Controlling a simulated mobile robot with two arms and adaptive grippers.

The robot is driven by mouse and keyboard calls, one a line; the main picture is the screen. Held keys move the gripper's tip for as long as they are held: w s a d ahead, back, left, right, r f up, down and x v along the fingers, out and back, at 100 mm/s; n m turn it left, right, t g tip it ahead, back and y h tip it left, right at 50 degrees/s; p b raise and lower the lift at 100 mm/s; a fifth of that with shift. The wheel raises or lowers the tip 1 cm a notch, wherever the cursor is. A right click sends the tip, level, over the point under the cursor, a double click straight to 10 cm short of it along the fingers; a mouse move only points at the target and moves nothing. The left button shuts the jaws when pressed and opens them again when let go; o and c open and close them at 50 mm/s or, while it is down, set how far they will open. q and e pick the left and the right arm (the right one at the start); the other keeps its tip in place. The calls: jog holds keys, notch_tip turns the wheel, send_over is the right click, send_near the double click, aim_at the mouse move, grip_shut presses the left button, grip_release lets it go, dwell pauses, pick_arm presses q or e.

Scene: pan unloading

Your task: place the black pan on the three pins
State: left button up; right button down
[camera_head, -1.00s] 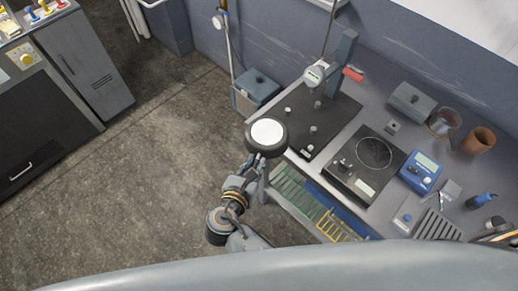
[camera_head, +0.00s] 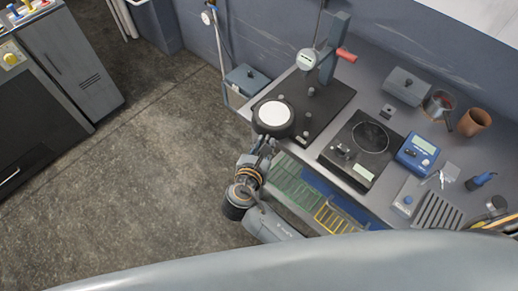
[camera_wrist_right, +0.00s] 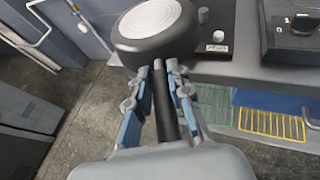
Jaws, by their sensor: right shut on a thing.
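The black pan (camera_head: 273,115), with a pale round disc on its top face, is at the left front corner of the bench. My right gripper (camera_head: 263,147) is shut on its handle; in the right wrist view the handle (camera_wrist_right: 164,105) runs between the blue-grey fingers (camera_wrist_right: 163,80). The pan overlaps the left part of the black pin plate (camera_head: 322,98) in the head view. Two pins (camera_head: 310,91) show behind and right of it, and another pin (camera_head: 306,134) stands at its right front. Whether the pan touches any pin cannot be told. My left gripper is not in view.
A dial gauge on a stand (camera_head: 306,60) with a red handle rises behind the plate. A black hotplate-like device (camera_head: 361,150) and a blue meter (camera_head: 417,153) stand to the right. A grey box (camera_head: 246,80) is left of the bench. The floor at left is open.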

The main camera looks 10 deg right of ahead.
aim_at(294, 119)
jog(key=shift+w+d, duration=0.6)
jog(key=shift+d, duration=0.05)
jog(key=shift+w+d+b, duration=0.35)
jog(key=shift+w+d, duration=0.4)
jog(key=shift+d, duration=0.2)
jog(key=shift+w+d+b, duration=0.35)
jog(key=shift+w+d, duration=0.35)
jog(key=shift+d, duration=0.25)
jog(key=shift+w+d+b, duration=0.4)
jog(key=shift+w+d, duration=0.4)
jog(key=shift+d, duration=0.25)
jog(key=shift+w+d+b, duration=0.4)
jog(key=shift+w+d, duration=0.4)
jog(key=shift+d, duration=0.2)
jog(key=shift+w+d+b, duration=0.4)
jog(key=shift+w+d, duration=0.4)
jog(key=shift+d, duration=0.25)
jog(key=shift+f, duration=0.75)
jog(key=shift+f, duration=0.2)
